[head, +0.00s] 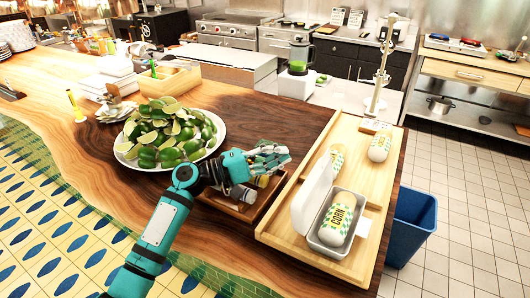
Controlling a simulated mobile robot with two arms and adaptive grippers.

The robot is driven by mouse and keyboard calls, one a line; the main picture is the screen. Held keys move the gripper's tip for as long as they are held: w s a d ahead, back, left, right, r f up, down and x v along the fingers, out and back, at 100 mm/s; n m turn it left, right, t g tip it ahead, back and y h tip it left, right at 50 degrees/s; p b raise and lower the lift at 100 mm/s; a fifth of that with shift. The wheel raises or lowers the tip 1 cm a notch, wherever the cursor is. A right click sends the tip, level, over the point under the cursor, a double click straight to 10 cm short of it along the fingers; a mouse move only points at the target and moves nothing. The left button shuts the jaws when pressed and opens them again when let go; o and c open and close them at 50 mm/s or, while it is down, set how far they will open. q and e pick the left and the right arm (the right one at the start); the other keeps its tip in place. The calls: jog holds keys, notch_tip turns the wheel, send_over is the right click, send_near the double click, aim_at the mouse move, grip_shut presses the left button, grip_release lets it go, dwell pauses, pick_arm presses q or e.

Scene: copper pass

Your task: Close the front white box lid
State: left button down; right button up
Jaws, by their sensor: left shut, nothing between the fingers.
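The front white box (318,247) sits open near the front end of the wooden tray (272,232). Its white lid (312,196) stands tilted up along the box's left side. A wrapped item (336,219) with green and yellow print lies in the box. My left gripper (272,158) is shut and empty, up and to the left of the lid, apart from it. It is over or near a small wooden caddy (240,211) that holds small containers; the exact height is hard to tell. My right gripper is not in view.
A plate of limes (165,135) stands left of my left gripper. A blue bin (411,226) stands on the floor beyond the counter's right edge. A blender (298,55) stands behind.

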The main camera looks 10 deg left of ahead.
pick_arm(q)
jog(key=d+r+p, duration=0.1)
jog(key=d+p, duration=0.2)
jog(key=d, duration=0.4)
jog(key=shift+w+p, duration=0.3)
jog(key=shift+w, duration=0.05)
jog(key=shift+d, duration=0.1)
jog(key=shift+w, duration=0.1)
